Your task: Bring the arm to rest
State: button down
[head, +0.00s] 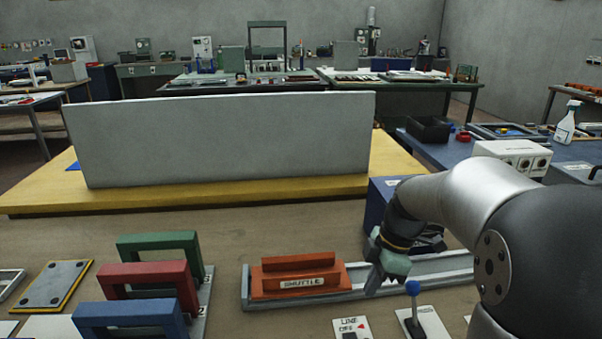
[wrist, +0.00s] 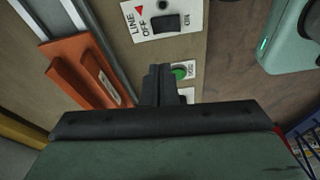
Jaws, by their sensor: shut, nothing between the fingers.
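My arm reaches in from the right side of the head view, bent downward over the bench. My gripper (head: 375,284) points down above the right part of the metal rail, right of the orange shuttle. In the wrist view the gripper (wrist: 160,70) has its dark fingers together with nothing between them. A green button (wrist: 180,72) shows just beside the fingertips; whether they touch it I cannot tell.
The orange shuttle (head: 300,281) sits on the rail (head: 440,267). A blue-knobbed lever (head: 413,289) and a line switch plate (head: 351,328) stand in front. Green, red and blue frames (head: 150,278) stand left. A grey panel (head: 225,140) rises behind.

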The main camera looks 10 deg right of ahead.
jog(key=s+a+m+h+p, duration=0.1)
jog(key=s+a+m, duration=0.2)
jog(key=s+m, duration=0.5)
jog(key=s+a+f+m+h+p, duration=0.1)
jog(key=s+a+m+h, duration=0.1)
jog(key=s+m, duration=0.6)
jog(key=shift+s+a+f+m+t, duration=0.3)
jog(key=shift+s+a+m, duration=0.15)
jog(key=shift+s, duration=0.3)
